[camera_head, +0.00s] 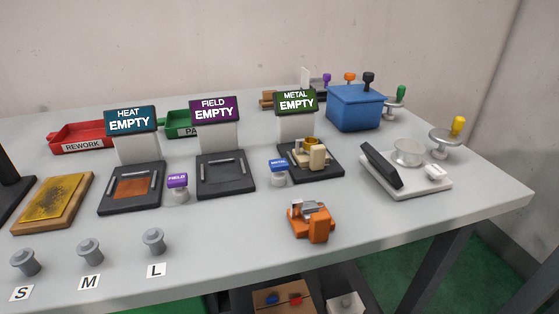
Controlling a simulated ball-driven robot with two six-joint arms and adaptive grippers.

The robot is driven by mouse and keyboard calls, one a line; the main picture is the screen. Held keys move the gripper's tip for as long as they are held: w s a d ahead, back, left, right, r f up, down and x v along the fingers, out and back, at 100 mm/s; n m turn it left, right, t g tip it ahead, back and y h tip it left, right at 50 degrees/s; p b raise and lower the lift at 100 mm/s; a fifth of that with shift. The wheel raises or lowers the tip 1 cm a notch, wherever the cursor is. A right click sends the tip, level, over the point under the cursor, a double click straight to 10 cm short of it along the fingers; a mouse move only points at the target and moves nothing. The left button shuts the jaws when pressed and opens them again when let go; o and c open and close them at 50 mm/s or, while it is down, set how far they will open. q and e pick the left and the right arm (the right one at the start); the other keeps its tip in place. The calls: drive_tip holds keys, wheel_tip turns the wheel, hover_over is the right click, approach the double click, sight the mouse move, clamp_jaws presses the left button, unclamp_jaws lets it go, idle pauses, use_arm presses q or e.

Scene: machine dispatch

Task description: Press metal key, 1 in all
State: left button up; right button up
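The metal key is a small blue-topped key labelled "METAL" (279,167) on a pale round base. It stands upright on the table, at the left front corner of the metal station's black base (325,173). The station's sign (296,102) reads "METAL EMPTY". A beige and gold piece (311,154) sits on that base. Neither of my grippers shows in the head view, and nothing touches the key.
A purple "FIELD" key (178,186) stands left of the metal key, between the heat base (131,206) and field base (226,187). An orange block-like piece (322,228) lies in front. A blue box (355,110) is behind right. The front middle table is mostly clear.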

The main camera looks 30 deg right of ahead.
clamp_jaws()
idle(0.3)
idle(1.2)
